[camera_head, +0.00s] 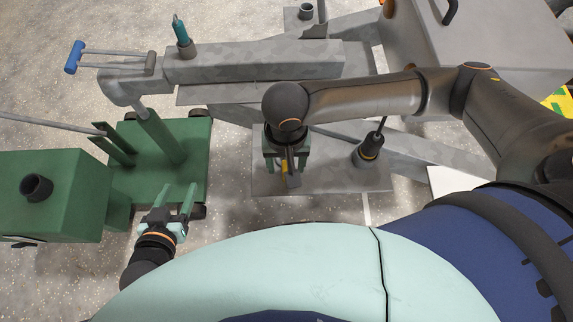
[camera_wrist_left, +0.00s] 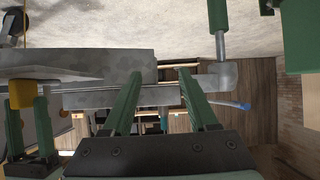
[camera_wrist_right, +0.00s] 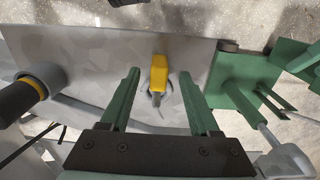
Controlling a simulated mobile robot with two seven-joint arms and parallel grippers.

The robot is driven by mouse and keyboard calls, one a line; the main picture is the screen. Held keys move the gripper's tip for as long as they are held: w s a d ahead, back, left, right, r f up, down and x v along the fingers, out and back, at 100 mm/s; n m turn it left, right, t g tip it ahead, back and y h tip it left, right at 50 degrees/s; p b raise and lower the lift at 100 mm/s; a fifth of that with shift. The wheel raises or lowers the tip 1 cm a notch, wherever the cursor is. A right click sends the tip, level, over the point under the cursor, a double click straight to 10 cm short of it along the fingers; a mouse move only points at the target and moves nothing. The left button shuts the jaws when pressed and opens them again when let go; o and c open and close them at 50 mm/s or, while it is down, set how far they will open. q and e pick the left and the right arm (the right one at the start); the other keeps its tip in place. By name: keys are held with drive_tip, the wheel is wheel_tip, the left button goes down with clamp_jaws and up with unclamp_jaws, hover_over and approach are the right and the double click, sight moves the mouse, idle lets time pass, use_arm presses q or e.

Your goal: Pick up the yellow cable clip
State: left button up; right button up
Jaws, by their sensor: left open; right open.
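The yellow cable clip (camera_wrist_right: 158,75) stands by a round hole in the grey metal plate (camera_wrist_right: 95,50), with a grey metal tip at its lower end. My right gripper (camera_head: 286,164) is open over the plate. In the right wrist view its green fingers lie on either side of the clip, with gaps on both sides. In the head view the clip is partly hidden by that gripper. My left gripper (camera_head: 176,198) is open and empty, left of the plate and near a green block. In the left wrist view a yellow piece (camera_wrist_left: 22,94) shows between the right gripper's fingers.
A dark tool with a yellow band (camera_head: 370,146) stands in a grey holder on the plate. A teal-handled tool (camera_head: 181,32) stands on the long grey beam (camera_head: 250,63). A green wheeled jack (camera_head: 165,150) and a blue-gripped handle (camera_head: 76,56) are at left.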

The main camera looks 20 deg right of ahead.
wheel_tip(320, 180, down, 2)
drive_tip(key=shift+f+b, duration=0.25)
drive_tip(key=shift+b, duration=0.25)
drive_tip(key=shift+f, duration=0.15)
use_arm(q)
drive_tip(key=w+r+t, duration=0.3)
drive_tip(key=r, duration=0.3)
drive_tip(key=shift+w+r+m+h, duration=0.2)
drive_tip(key=shift+r+m+h, duration=0.2)
use_arm(e)
drive_tip(key=shift+c, duration=0.4)
clamp_jaws()
